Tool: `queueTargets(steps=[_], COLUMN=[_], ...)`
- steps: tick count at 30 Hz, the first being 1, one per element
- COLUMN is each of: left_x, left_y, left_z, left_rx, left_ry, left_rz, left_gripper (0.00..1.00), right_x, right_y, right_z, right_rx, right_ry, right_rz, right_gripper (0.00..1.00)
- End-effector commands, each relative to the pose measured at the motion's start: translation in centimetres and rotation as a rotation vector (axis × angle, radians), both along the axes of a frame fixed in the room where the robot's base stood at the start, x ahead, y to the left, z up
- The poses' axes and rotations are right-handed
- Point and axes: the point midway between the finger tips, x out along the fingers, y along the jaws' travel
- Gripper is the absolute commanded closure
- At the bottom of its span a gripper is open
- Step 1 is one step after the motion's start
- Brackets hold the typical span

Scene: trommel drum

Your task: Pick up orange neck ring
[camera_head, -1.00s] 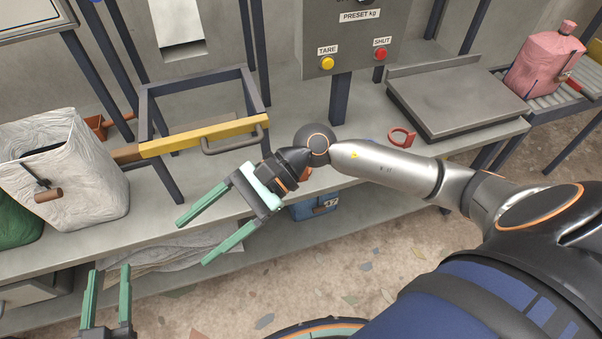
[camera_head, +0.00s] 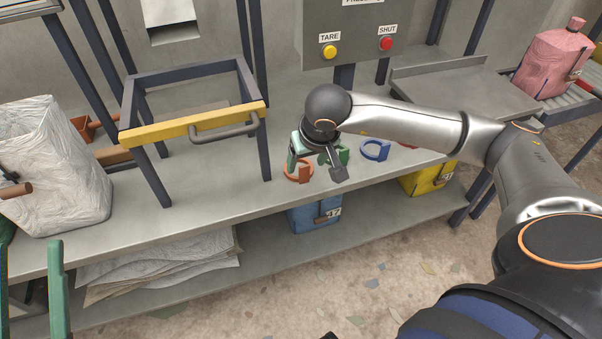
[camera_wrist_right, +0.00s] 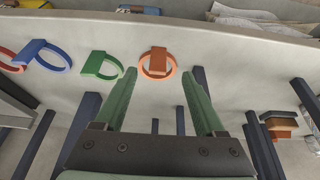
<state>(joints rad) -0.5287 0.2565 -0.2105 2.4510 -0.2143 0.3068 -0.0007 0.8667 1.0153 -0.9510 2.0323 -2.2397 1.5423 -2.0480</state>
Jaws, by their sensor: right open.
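The orange neck ring (camera_head: 304,178) lies on the grey bench top, left of a green ring (camera_head: 343,155) and a blue ring (camera_head: 375,150). My right gripper (camera_head: 305,150) is over the bench beside it and partly hides it. In the right wrist view, the orange ring (camera_wrist_right: 146,71) appears just past the tips of my open right gripper (camera_wrist_right: 159,75), roughly centred between the fingers and not held. The green ring (camera_wrist_right: 113,70) and blue ring (camera_wrist_right: 58,65) lie to its left there. My left gripper (camera_head: 28,250) is at the lower left edge, its fingers apart and empty.
A dark frame with a yellow bar (camera_head: 190,124) stands on the bench, left of the rings. A whitish sack (camera_head: 55,170) stands further left. A blue container (camera_head: 315,214) and a yellow one (camera_head: 428,180) are on the lower shelf. A flat scale plate (camera_head: 465,95) is at right.

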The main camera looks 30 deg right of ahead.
Motion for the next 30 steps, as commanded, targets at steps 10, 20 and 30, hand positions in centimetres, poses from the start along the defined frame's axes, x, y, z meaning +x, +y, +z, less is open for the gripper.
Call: queueTargets(steps=[10,20,30], left_x=[-1.9,-3.4,-3.4], left_y=[-0.3,-0.6,-0.6], left_z=[2.4,3.1,3.1], left_rx=[0.003,-0.002,-0.003], left_ry=[-0.134,-0.216,-0.214], left_rz=[-0.027,-0.055,-0.054], left_gripper=[0.50,0.50,0.50], right_x=[0.8,2.4,2.4], right_y=[-0.3,-0.9,-0.9], right_z=[-2.2,-5.7,-5.7], right_rx=[0.002,0.004,0.002], right_ry=[0.002,0.001,0.000], right_rz=[-0.001,-0.001,0.000], right_gripper=[0.28,0.28,0.40])
